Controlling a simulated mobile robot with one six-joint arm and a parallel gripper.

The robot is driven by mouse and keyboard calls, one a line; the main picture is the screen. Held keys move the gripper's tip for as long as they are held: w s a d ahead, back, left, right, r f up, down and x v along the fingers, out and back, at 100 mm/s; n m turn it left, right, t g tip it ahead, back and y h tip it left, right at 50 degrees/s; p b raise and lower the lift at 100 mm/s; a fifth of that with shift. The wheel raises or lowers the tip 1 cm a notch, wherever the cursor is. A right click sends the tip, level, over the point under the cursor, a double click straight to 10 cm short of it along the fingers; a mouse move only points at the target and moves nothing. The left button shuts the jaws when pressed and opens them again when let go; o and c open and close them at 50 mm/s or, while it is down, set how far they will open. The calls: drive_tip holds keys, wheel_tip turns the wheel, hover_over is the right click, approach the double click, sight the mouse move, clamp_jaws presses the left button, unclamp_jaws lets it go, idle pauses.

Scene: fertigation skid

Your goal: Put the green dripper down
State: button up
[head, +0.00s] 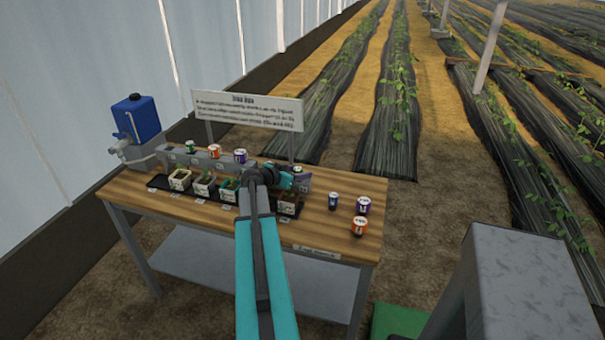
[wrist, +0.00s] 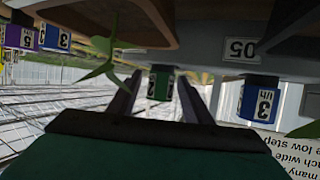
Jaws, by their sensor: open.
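The green dripper (wrist: 160,86) stands between the two fingers of my gripper (wrist: 158,98) in the upside-down wrist view. The fingers are apart, with a visible gap on each side of it. Its base meets the edge of a grey part; I cannot tell how it is seated. In the head view a green-topped dripper (head: 297,169) shows just beyond my gripper (head: 290,182), at the right end of the grey rail (head: 178,160). My wrist hides much of that spot, and the fingertips are hard to make out there.
A blue dripper (wrist: 258,101) stands close beside the fingers, near the 05 label (wrist: 241,49). Seedling pots (head: 203,186) line the bench front, and leaves reach near my gripper. Loose blue (head: 333,201), purple (head: 363,205) and orange (head: 359,227) drippers stand right. A sign (head: 248,109) rises behind.

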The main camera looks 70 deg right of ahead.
drive_tip(key=b+v, duration=0.2)
drive_tip(key=v, duration=0.7)
idle(0.7)
